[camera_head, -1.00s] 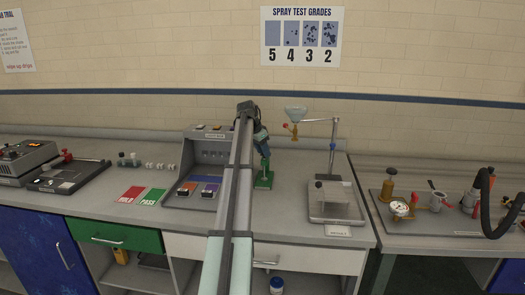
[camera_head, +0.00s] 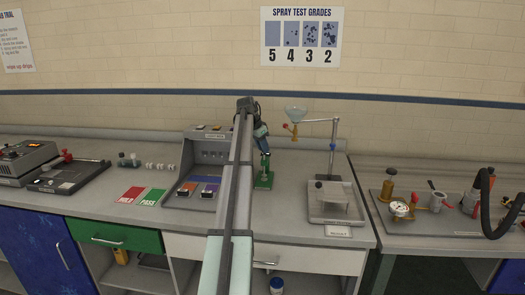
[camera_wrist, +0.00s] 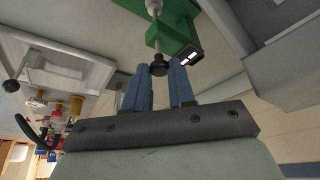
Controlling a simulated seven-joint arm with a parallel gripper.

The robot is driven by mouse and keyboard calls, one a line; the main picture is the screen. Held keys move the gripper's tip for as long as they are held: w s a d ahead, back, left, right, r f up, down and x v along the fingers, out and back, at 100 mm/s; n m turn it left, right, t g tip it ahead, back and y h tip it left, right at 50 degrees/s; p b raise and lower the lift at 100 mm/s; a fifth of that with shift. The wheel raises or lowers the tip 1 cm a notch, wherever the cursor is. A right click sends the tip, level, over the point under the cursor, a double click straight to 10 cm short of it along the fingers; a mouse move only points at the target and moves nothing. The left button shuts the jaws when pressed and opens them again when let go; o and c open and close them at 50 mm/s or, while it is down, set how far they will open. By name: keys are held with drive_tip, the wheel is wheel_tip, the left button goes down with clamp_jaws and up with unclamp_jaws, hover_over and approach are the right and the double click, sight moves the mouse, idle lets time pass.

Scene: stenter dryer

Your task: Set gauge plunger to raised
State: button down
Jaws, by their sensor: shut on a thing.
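The green thickness gauge (camera_head: 264,181) stands on the grey bench just right of the control box; its green body also shows in the wrist view (camera_wrist: 175,35). A black round plunger knob (camera_wrist: 158,69) sits at the end of a pale stem in the wrist view. My gripper (camera_wrist: 158,76) has its two blue fingers on either side of this knob and is shut on it. In the head view my gripper (camera_head: 262,147) is just above the gauge, partly behind my arm. The small dark dial or display shows beside the right finger.
The grey control box (camera_head: 205,175) is close on the left. A spray stand with a glass funnel (camera_head: 296,113) and a tray (camera_head: 338,214) stand to the right. Red and green cards (camera_head: 131,195) lie farther left.

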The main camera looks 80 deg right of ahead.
drive_tip(key=shift+r, duration=0.6)
drive_tip(key=c, duration=0.9)
unclamp_jaws()
drive_tip(key=shift+c, duration=0.2)
drive_tip(key=shift+r, duration=0.1)
drive_tip(key=v, duration=1.3)
drive_tip(key=shift+r, duration=0.3)
drive_tip(key=shift+w+a, duration=0.1)
